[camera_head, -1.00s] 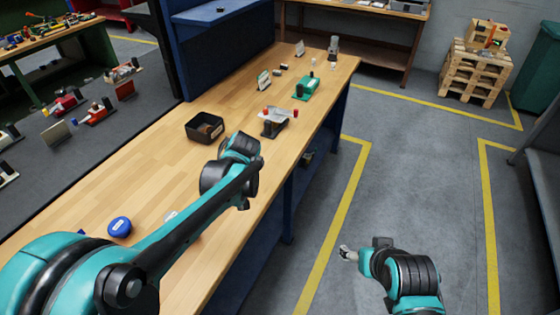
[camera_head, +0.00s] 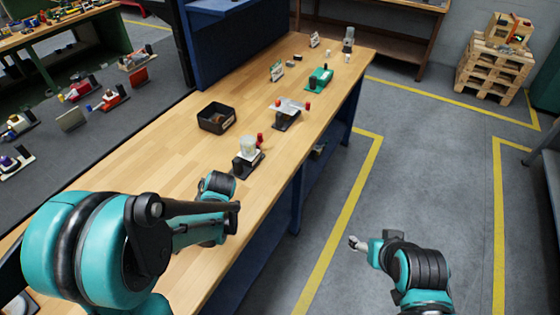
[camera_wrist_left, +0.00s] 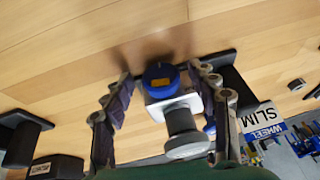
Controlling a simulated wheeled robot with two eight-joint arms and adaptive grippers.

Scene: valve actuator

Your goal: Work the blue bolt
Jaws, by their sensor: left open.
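In the left wrist view the blue bolt (camera_wrist_left: 160,72) is a short round blue head with an orange mark. It sits at the end of a white block (camera_wrist_left: 172,103) with a grey cylinder (camera_wrist_left: 184,135). My left gripper (camera_wrist_left: 159,79) is open, its two fingers on either side of the blue bolt; I cannot tell whether they touch it. In the head view my left arm covers that part of the bench, and the bolt and left gripper are hidden. My right gripper (camera_head: 357,243) hangs over the floor, too small to tell open from shut.
On the wooden bench (camera_head: 185,150) stand a black bin (camera_head: 216,118), a unit with a pale cylinder and red knob (camera_head: 248,155), a grey unit with red knobs (camera_head: 289,113) and a green unit (camera_head: 320,78).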

